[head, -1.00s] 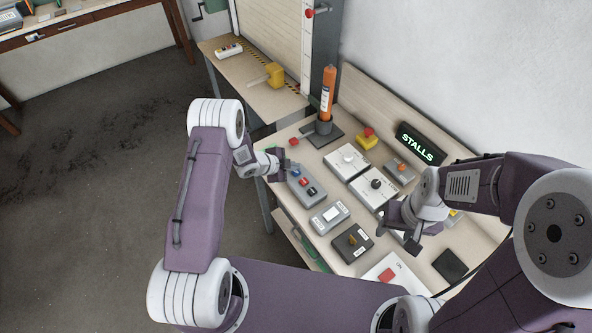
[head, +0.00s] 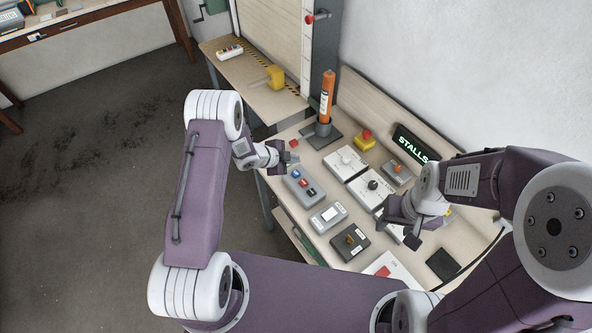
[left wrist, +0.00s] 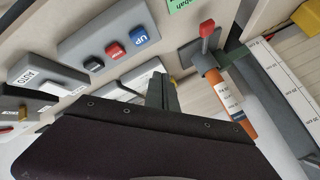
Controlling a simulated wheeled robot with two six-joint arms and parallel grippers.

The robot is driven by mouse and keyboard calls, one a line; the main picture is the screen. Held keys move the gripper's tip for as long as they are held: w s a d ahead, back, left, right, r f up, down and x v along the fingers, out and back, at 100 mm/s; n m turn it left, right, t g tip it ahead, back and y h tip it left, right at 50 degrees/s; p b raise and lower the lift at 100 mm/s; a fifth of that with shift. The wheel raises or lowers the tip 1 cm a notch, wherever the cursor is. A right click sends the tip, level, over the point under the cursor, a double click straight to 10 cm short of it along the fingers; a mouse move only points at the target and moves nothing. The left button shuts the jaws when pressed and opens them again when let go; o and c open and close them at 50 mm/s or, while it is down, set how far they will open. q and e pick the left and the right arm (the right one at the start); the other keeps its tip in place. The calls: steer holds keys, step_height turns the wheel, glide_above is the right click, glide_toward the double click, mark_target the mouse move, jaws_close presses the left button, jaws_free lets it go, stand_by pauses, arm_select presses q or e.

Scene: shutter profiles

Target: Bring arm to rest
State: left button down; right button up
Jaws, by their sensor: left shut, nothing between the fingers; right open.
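My left gripper (head: 290,158) is shut and empty, above the far left edge of the bench, beside a grey button box (head: 305,184) with blue, red and dark buttons. In the left wrist view its fingers (left wrist: 160,92) show close together, with the box's blue UP button (left wrist: 139,37) behind them. My right gripper (head: 398,236) is open and empty over the right part of the bench, among the control boxes. It partly hides the boxes beneath it.
An orange tube (head: 327,96) stands upright in a dark holder beyond my left gripper. A small red piece (head: 294,143) is close to that gripper. Several switch boxes cover the bench (head: 282,203). A STALLS sign (head: 412,143) stands behind. Open floor (head: 90,200) lies left.

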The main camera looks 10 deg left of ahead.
arm_select(q)
steer(key=shift+f, duration=0.1)
stand_by(0.3)
steer(key=shift+w+d+f+b, duration=0.15)
steer(key=shift+w+f+b, duration=0.05)
steer(key=shift+b, duration=0.45)
steer(key=w+r+t+b, duration=0.35)
steer(key=r+b, duration=0.25)
steer(key=r, duration=0.4)
steer(key=s+a+r+n+y+b, duration=0.2)
steer(key=s+a+n+y+b, duration=0.15)
steer(key=s+n, duration=0.25)
steer(key=s+f+n+g, duration=0.2)
steer(key=s+n+g, duration=0.1)
steer(key=s, duration=0.5)
steer(key=s+a+f+n+g+y, duration=0.1)
steer(key=s+f+n+g, duration=0.2)
steer(key=s, duration=0.5)
steer(key=s+a+f+n+g+y, duration=0.1)
steer(key=s+f+n+g, duration=0.2)
steer(key=s+n, duration=0.2)
steer(key=s, duration=0.3)
steer(key=shift+s+a+b, duration=0.2)
steer(key=shift+a+b, duration=0.05)
steer(key=shift+b, duration=0.05)
steer(key=shift+s+g, duration=0.1)
steer(key=shift+g, duration=0.15)
